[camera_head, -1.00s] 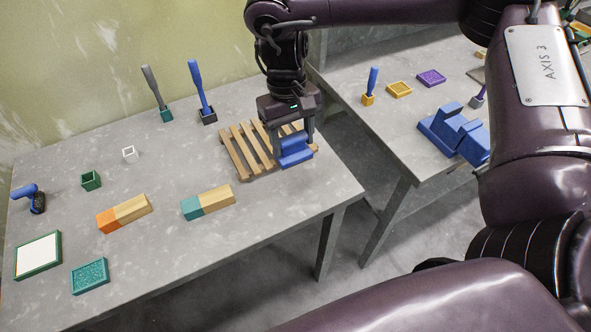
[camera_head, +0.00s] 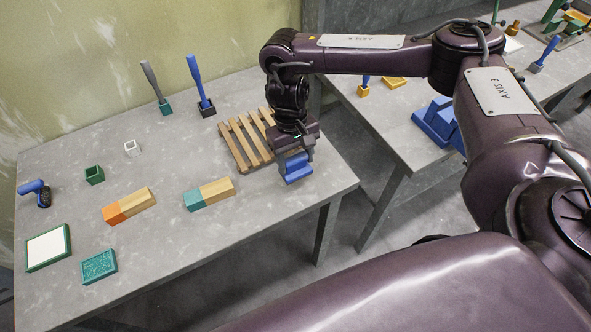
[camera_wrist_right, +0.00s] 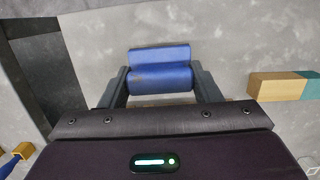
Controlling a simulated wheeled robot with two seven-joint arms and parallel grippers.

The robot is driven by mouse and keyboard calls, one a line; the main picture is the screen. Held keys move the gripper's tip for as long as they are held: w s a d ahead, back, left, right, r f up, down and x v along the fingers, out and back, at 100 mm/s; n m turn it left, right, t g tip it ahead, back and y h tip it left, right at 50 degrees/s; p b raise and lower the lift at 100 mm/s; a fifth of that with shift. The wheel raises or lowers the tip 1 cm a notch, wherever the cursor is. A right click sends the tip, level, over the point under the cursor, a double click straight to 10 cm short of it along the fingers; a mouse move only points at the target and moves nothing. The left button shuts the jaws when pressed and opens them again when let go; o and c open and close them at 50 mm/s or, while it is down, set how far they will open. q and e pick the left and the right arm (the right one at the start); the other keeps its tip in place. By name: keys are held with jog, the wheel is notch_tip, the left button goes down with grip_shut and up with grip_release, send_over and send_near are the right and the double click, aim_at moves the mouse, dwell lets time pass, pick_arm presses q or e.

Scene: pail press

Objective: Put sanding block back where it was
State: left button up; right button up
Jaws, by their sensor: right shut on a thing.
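My right gripper (camera_head: 296,160) is shut on a blue block with a raised grip (camera_head: 298,171), which I take to be the sanding block. The block hangs between the fingertips, over or close to the grey table near its right end; I cannot tell whether it touches. In the right wrist view the blue block (camera_wrist_right: 160,78) sits between the two fingers of the right gripper (camera_wrist_right: 160,88), with bare grey surface beyond it. The wooden slatted pallet (camera_head: 237,146) lies just left of and behind the gripper. My left gripper is not in view.
A teal-and-wood block (camera_head: 208,194) and an orange-and-wood block (camera_head: 130,205) lie left of the gripper. Two upright handled tools (camera_head: 203,88) stand in holders at the back. A second table with a blue stepped object (camera_head: 435,122) stands right, across a gap.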

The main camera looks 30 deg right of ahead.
aim_at(295, 170)
jog(key=shift+f+b, duration=0.5)
jog(key=shift+f, duration=1.8)
jog(key=shift+f, duration=0.1)
jog(key=o, duration=0.9)
jog(key=r, duration=0.4)
jog(key=w+r+p, duration=0.1)
jog(key=r, duration=0.3)
jog(key=w+r, duration=0.1)
jog(key=r, duration=0.3)
jog(key=shift+p, duration=0.35)
